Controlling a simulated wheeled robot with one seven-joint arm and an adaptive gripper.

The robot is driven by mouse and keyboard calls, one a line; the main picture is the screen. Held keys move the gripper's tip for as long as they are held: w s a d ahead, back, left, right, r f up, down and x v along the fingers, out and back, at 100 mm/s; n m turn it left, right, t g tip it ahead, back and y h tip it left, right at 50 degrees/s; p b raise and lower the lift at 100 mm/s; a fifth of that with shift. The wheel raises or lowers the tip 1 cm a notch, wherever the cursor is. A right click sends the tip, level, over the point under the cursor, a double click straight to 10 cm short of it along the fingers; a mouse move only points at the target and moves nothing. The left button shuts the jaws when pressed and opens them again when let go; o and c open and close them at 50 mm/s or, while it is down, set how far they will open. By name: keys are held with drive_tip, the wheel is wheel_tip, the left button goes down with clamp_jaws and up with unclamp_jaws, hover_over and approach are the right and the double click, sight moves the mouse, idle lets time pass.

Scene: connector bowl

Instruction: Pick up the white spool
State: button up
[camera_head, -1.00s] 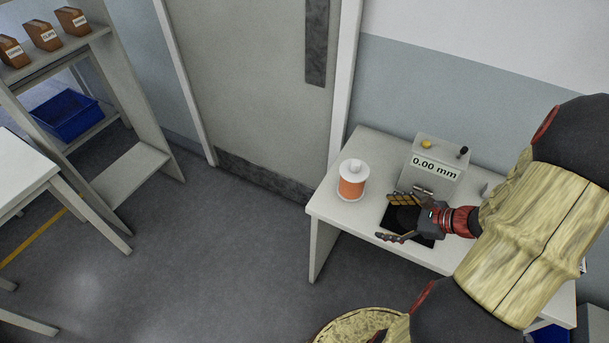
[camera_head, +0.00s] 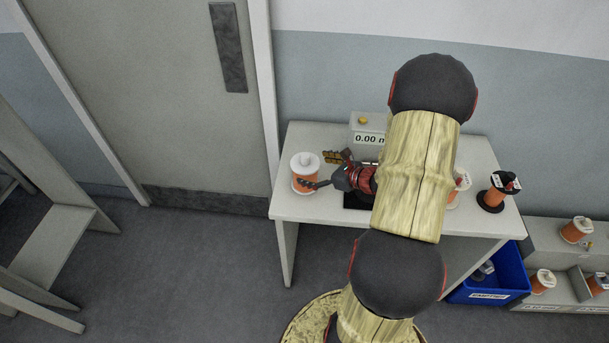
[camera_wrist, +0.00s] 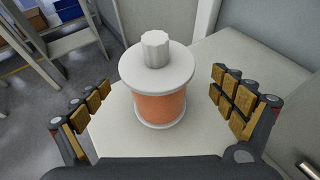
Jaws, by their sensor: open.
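The white spool (camera_head: 305,160) has white flanges, a white knob on top and an orange winding. It stands upright at the left end of the white table (camera_head: 300,208). In the wrist view the spool (camera_wrist: 160,105) stands between the two fingers of my gripper (camera_wrist: 165,110), a little ahead of them. The fingers are spread wide, with gaps on both sides. In the head view my gripper (camera_head: 322,170) reaches the spool from the right, its fingertips close beside it. Whether a finger touches it cannot be told.
A gauge box (camera_head: 368,132) stands behind my arm. A black spool (camera_head: 495,190) and another white-flanged spool (camera_head: 461,186) stand at the table's right. A blue bin (camera_head: 500,278) and grey shelving with several spools are at lower right. A door (camera_head: 150,90) is behind, left.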

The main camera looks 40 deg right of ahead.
drive_tip(key=b+x, duration=0.1)
drive_tip(key=x, duration=0.3)
drive_tip(key=shift+a+f, duration=0.1)
drive_tip(key=shift+a, duration=0.1)
drive_tip(key=shift+c, duration=0.8)
drive_tip(key=c, duration=2)
